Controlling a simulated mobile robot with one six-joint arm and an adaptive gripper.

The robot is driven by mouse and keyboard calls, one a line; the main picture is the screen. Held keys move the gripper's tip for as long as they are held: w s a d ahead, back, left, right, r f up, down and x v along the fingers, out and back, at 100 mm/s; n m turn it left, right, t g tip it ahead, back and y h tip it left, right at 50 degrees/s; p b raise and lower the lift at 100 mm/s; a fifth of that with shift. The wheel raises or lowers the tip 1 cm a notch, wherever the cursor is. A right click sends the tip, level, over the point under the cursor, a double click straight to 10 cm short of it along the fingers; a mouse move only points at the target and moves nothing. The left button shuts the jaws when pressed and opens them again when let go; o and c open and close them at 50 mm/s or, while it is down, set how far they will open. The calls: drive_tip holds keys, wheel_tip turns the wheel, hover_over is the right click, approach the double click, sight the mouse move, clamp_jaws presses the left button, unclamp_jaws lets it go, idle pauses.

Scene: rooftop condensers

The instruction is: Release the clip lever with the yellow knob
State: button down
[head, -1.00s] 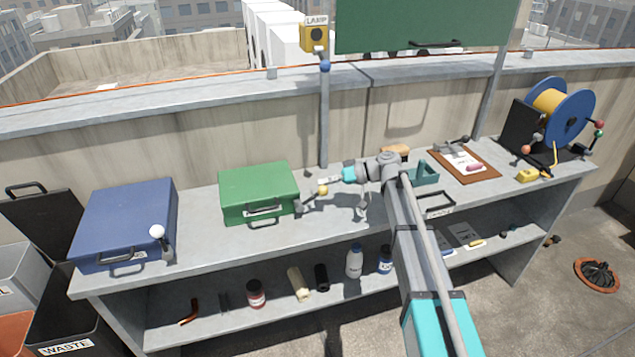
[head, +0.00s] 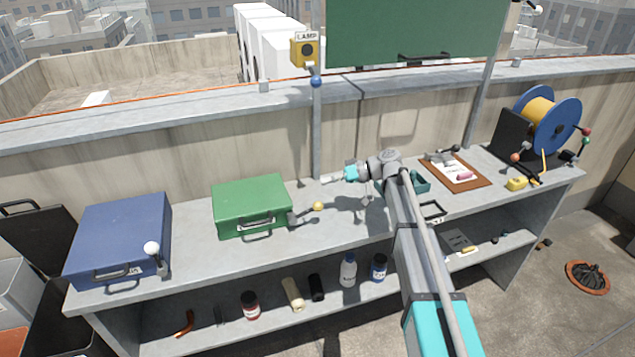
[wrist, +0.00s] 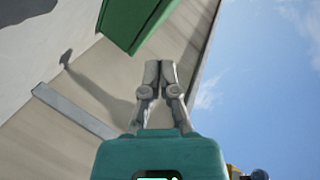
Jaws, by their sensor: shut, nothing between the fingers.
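The lever with the yellow knob (head: 318,206) sits at the right end of the front of the green case (head: 251,200). It leans outward to the right, at a low slant. My gripper (head: 325,180) is above and slightly right of the knob in the head view, with a visible gap between them. The wrist view shows its two fingers (wrist: 160,65) together and empty. The yellow knob is not visible in the wrist view. The clip at the lever's base is too small to make out.
A blue case (head: 120,235) with a white-knobbed lever (head: 152,248) stands left on the bench. A post with a blue knob (head: 316,82) and yellow lamp box (head: 305,50) rises behind my gripper. A teal holder (head: 420,181) and brown clipboard (head: 470,178) lie right.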

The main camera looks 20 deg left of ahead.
drive_tip(key=v, duration=0.3)
drive_tip(key=f+v, duration=0.1)
drive_tip(key=v, duration=0.1)
drive_tip(key=shift+w+d, duration=0.15)
drive_tip(key=shift+d, duration=0.1)
drive_tip(key=s+d+f+m+t+h+p, duration=0.1)
drive_tip(key=s+d+m+h+p, duration=0.2)
drive_tip(key=s+d, duration=0.4)
drive_tip(key=s+d+f+m+t+h+p, duration=0.1)
drive_tip(key=s+d+m+h, duration=0.4)
drive_tip(key=d, duration=1)
drive_tip(key=s+d+f+m+t+h+p, duration=0.1)
drive_tip(key=s+d+m+t+h+p, duration=0.2)
drive_tip(key=s+d+h+p, duration=0.3)
drive_tip(key=s+d+m, duration=0.1)
drive_tip(key=s+d, duration=0.3)
drive_tip(key=d, duration=0.2)
drive_tip(key=shift+s+f, duration=0.3)
drive_tip(key=shift+s, duration=0.05)
drive_tip(key=shift+a, duration=0.2)
